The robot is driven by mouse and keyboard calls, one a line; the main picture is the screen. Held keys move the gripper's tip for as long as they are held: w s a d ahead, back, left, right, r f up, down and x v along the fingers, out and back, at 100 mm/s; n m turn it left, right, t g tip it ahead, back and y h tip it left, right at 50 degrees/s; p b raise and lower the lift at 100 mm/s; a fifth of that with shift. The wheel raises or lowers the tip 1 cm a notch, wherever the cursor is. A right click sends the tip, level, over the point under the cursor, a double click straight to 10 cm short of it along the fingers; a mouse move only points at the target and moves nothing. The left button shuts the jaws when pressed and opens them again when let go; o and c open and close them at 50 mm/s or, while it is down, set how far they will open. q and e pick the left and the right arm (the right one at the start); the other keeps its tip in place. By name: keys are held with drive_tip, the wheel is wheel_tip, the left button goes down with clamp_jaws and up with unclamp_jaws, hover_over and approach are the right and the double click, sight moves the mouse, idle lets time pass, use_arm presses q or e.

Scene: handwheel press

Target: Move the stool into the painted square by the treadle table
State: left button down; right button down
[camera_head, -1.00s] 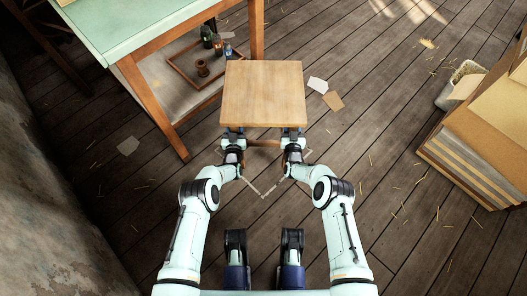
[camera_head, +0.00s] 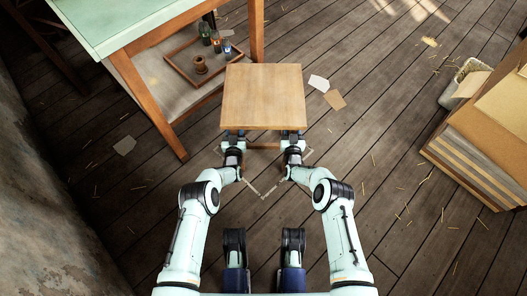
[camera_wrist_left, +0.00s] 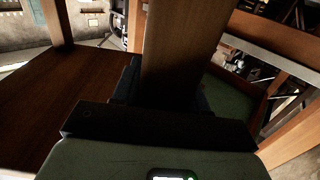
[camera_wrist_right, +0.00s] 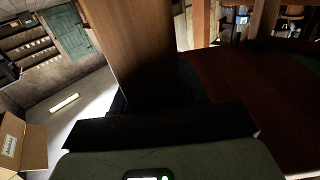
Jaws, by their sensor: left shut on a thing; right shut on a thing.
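The stool (camera_head: 263,95) has a square, light wooden seat and stands upright in front of me, to the right of the treadle table (camera_head: 125,18). My left gripper (camera_head: 234,137) is shut on a stool leg, seen close up in the left wrist view (camera_wrist_left: 183,45). My right gripper (camera_head: 292,137) is shut on another leg, seen in the right wrist view (camera_wrist_right: 130,45). The painted square (camera_head: 263,197) shows as a pale corner line on the floor between my forearms. The seat and arms hide much of it. The stool's feet are hidden, so floor contact cannot be told.
Under the table, a shelf holds a wooden tray (camera_head: 170,63) with bottles and a spool. Flat cards (camera_head: 334,99) lie right of the stool. A stack of boards (camera_head: 490,150) and a bin (camera_head: 466,82) stand at the right.

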use_arm(q)
drive_tip(key=shift+w+r, duration=0.15)
drive_tip(key=shift+w, duration=0.05)
use_arm(e)
drive_tip(key=shift+w+r, duration=0.1)
drive_tip(key=shift+w, duration=0.1)
use_arm(q)
drive_tip(key=c, duration=0.6)
unclamp_jaws()
drive_tip(key=shift+s+f, duration=0.2)
use_arm(e)
drive_tip(key=c, duration=0.6)
unclamp_jaws()
drive_tip(key=shift+s, duration=0.2)
drive_tip(key=shift+f, duration=0.2)
use_arm(q)
drive_tip(key=s, duration=1.2)
use_arm(e)
drive_tip(key=s, duration=1.2)
use_arm(q)
drive_tip(key=shift+a, duration=0.1)
